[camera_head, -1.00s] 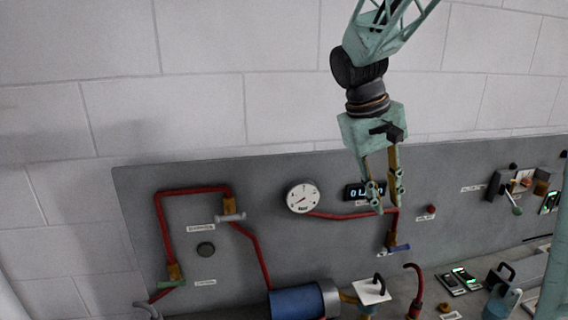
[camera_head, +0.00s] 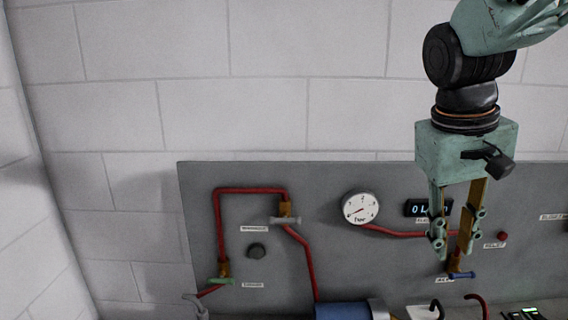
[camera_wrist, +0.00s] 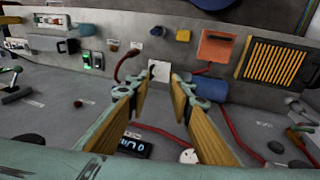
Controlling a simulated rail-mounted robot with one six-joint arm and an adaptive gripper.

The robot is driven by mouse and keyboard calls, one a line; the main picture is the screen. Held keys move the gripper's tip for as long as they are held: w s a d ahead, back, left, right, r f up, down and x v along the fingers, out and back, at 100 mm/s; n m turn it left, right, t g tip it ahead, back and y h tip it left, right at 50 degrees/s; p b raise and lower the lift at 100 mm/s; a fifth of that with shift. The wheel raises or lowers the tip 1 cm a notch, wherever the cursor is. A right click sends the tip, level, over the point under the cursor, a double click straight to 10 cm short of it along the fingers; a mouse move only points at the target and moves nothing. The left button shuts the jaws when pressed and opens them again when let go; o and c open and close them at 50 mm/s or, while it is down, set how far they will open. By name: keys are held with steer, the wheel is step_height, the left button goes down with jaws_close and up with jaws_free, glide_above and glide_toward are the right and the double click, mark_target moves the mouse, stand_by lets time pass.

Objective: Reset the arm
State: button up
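My gripper (camera_head: 452,243) hangs from my arm at the right of the head view, fingers pointing down in front of the grey panel (camera_head: 330,266). Its two fingers are apart with nothing between them. In the wrist view my gripper (camera_wrist: 160,82) also shows open and empty, with the panel beyond the fingers. The fingers partly cover the small digital display (camera_head: 418,208) in the head view.
The panel carries a round gauge (camera_head: 360,207), red pipes (camera_head: 305,250), a blue-handled valve (camera_head: 463,275) and a red button (camera_head: 502,237). A blue cylinder (camera_head: 342,311) sits at the bottom. The white block wall (camera_head: 235,110) above is bare.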

steer(key=s+a+f+t+y+b, duration=0.1)
steer(key=s+a+f, duration=0.1)
steer(key=s, duration=0.4)
steer(key=s+a+f+t+b, duration=0.1)
steer(key=s+a+f+b, duration=0.1)
steer(key=s+a, duration=0.3)
steer(key=s+a+f+y+b, duration=0.1)
steer(key=s+a+f+b, duration=0.1)
steer(key=s, duration=0.6)
steer(key=shift+s+a+t+y, duration=0.3)
steer(key=shift+a+t, duration=0.1)
steer(key=shift+a, duration=0.25)
steer(key=shift+d, duration=0.1)
